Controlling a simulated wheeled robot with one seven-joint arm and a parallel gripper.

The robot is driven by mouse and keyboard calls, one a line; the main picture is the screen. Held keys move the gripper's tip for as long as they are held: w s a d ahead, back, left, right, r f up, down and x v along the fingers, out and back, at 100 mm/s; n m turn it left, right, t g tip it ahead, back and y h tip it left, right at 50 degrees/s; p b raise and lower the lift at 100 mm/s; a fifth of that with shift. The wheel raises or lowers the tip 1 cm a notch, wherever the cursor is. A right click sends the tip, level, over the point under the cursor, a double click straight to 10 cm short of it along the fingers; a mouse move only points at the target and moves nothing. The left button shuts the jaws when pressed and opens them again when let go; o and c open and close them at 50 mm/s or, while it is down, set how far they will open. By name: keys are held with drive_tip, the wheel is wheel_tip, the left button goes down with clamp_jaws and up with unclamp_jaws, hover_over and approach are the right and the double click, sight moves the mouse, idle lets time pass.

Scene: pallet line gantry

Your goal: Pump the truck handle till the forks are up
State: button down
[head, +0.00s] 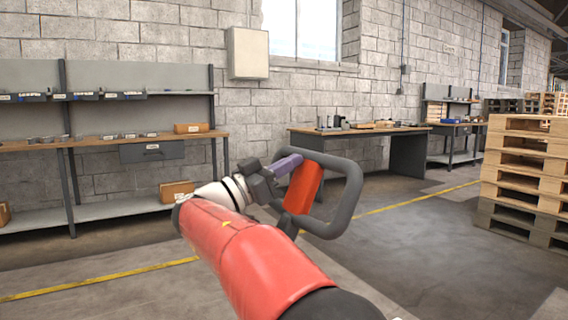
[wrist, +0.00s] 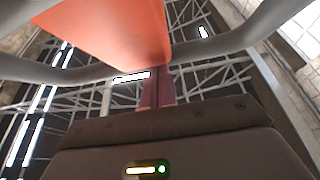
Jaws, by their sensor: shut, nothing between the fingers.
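The truck handle (head: 349,196) is a dark grey loop with an orange-red centre piece (head: 304,187), upright in the middle of the head view. In the wrist view the orange piece (wrist: 110,30) fills the upper left and the grey loop (wrist: 255,32) runs to both sides. My gripper (head: 294,161) is at the upper left of the handle, its purple fingers beside the orange piece. The fingers (wrist: 157,90) are together with nothing between them; whether they touch the handle is unclear. The truck's forks are not visible.
Stacked wooden pallets (head: 522,170) stand at the right. A workbench (head: 375,140) is behind the handle, and a shelved bench (head: 130,140) is along the wall at the left. A yellow line (head: 100,280) crosses the open grey floor.

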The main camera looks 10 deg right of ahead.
drive_tip(key=shift+d+f, duration=0.1)
drive_tip(key=shift+d, duration=0.05)
drive_tip(key=w+d+f+y+b, duration=0.2)
drive_tip(key=w+d+f+b, duration=0.1)
drive_tip(key=d, duration=0.6)
drive_tip(key=shift+w+d+f+g+b, duration=0.15)
drive_tip(key=shift+d+f+g+b, duration=0.2)
drive_tip(key=shift+f+b, duration=0.55)
